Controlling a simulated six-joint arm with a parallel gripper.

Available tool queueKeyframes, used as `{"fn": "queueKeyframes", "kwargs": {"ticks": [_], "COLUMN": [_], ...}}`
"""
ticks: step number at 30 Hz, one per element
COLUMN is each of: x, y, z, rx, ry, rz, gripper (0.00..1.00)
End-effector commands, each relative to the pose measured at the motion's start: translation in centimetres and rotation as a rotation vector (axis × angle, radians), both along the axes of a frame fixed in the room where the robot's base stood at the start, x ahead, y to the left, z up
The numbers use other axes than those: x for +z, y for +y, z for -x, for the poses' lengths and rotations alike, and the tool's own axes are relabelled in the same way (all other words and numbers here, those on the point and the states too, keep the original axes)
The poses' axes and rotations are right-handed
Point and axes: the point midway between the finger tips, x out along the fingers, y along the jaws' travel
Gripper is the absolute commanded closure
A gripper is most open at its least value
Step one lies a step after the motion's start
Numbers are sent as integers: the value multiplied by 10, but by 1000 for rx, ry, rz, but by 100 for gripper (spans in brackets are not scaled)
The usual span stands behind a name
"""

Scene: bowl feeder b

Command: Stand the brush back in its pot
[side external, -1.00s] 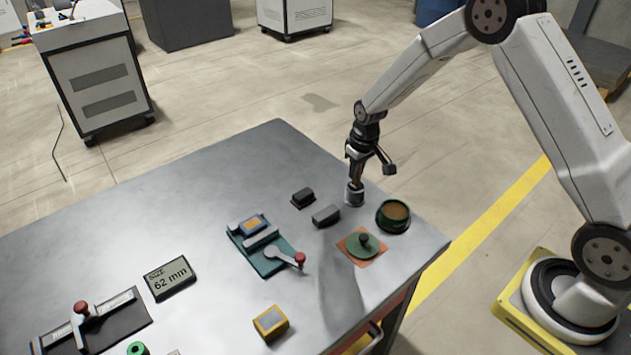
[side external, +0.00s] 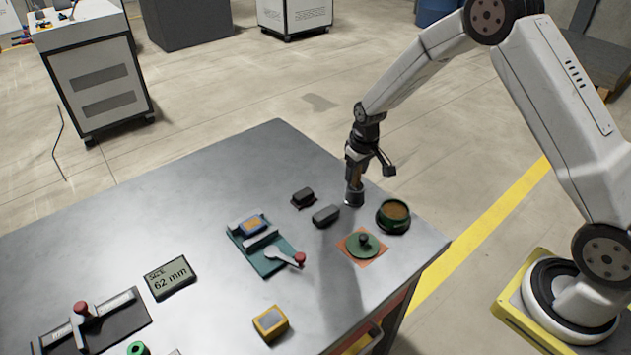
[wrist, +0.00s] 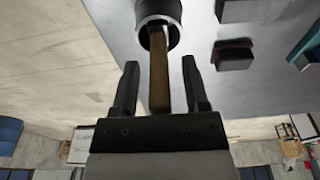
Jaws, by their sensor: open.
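The brush (wrist: 158,75) has a brown handle and stands in its pot, with its lower end inside the pot's mouth. The pot (side external: 354,198) is a small grey cylinder near the table's far right edge; it also shows at the top of the wrist view (wrist: 172,10). My gripper (wrist: 160,70) is open, with one finger on each side of the handle and a visible gap to both. In the side view my gripper (side external: 355,170) is just above the pot, around the upper part of the brush. The bristles are hidden inside the pot.
A green round bowl (side external: 394,216) stands close to the right of the pot. A green lid (side external: 362,243) with a knob lies on an orange square in front. Two dark blocks (side external: 326,216) (side external: 304,197) sit to the left. A teal lever fixture (side external: 262,250) is further left.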

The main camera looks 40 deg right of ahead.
Motion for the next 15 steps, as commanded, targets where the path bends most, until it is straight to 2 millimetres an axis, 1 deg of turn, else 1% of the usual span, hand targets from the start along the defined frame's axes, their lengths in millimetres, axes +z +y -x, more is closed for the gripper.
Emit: {"fn": "queueKeyframes", "kwargs": {"ticks": [8, 11, 15], "x": [18, 30, 50], "y": [0, 0, 0], "z": [1, 3, 5], "rx": [0, 0, 0], "ry": [-2, -3, -4], "rz": [0, 0, 0], "gripper": [42, 42, 42]}}
